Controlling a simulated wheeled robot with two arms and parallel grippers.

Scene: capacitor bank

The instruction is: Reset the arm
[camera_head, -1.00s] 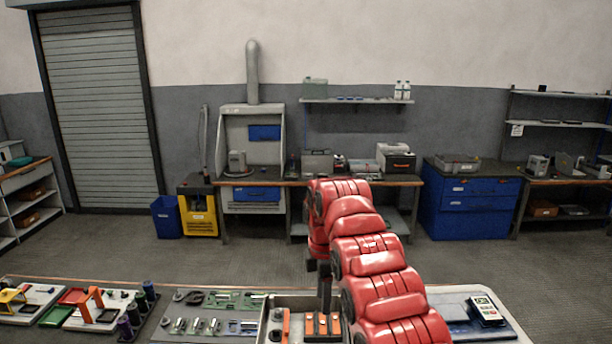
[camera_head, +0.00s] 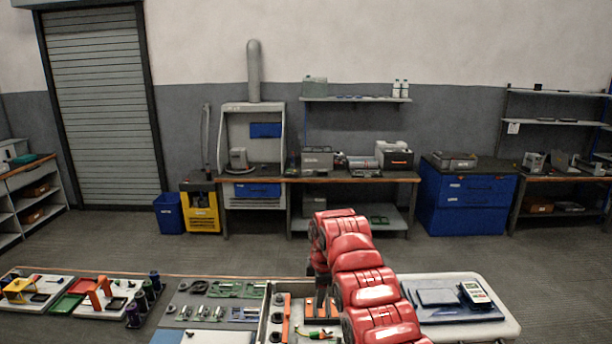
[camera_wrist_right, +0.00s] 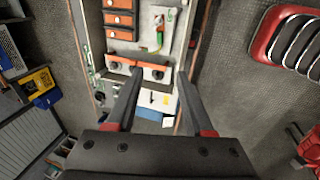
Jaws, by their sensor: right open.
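My red right arm (camera_head: 362,275) reaches in from the bottom, right of centre, in the head view. My left gripper is not in view.
Left of the tray is a grey board with metal and green parts (camera_head: 222,289), then dark cylinders (camera_head: 143,293). At right a white tray holds a handheld meter (camera_head: 475,292). A workbench (camera_head: 290,180) and blue cabinet (camera_head: 468,200) stand behind open floor.

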